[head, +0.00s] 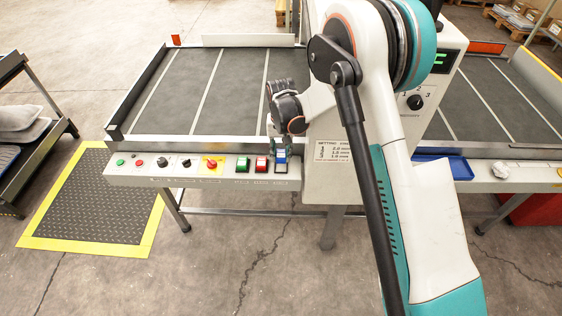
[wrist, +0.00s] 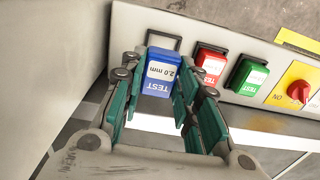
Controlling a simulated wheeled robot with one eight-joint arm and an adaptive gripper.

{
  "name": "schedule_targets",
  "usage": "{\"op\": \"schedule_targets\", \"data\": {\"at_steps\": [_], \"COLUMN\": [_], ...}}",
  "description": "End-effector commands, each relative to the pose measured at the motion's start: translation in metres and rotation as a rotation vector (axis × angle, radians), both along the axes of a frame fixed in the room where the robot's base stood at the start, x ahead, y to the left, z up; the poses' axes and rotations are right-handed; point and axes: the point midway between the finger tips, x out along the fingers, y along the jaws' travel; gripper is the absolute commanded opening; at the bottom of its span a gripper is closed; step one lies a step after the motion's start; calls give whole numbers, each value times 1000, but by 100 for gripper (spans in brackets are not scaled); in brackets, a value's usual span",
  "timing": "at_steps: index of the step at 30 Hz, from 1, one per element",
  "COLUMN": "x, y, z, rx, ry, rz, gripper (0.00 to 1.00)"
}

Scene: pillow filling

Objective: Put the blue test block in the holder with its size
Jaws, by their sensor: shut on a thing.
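The blue test block (wrist: 160,72), labelled TEST and 2.0 mm, is between the green fingers of my gripper (wrist: 161,66) in the wrist view. The fingers are shut on its sides. It also shows as a small blue block (head: 281,158) at the console's right part in the head view, below my gripper (head: 279,146). An empty grey-framed holder (wrist: 165,40) lies just beyond the block in the wrist view. A red test block (wrist: 210,62) and a green test block (wrist: 246,74) sit in holders beside it. The blue block's lower end and its clearance cannot be told.
The console (head: 150,170) carries a yellow-backed red switch (head: 212,164) and several knobs and buttons. A white cabinet (head: 325,135) with a settings sign stands close to the right of my gripper. A blue tray (head: 442,168) lies farther right.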

Motion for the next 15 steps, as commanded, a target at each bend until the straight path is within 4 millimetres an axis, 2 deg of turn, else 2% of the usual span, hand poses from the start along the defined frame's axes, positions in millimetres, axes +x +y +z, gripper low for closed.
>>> {"op": "schedule_targets", "data": {"at_steps": [9, 15], "x": [0, 0], "y": [0, 0], "z": [-40, -42], "rx": [0, 0], "ry": [0, 0], "rz": [0, 0], "gripper": [6, 6]}}
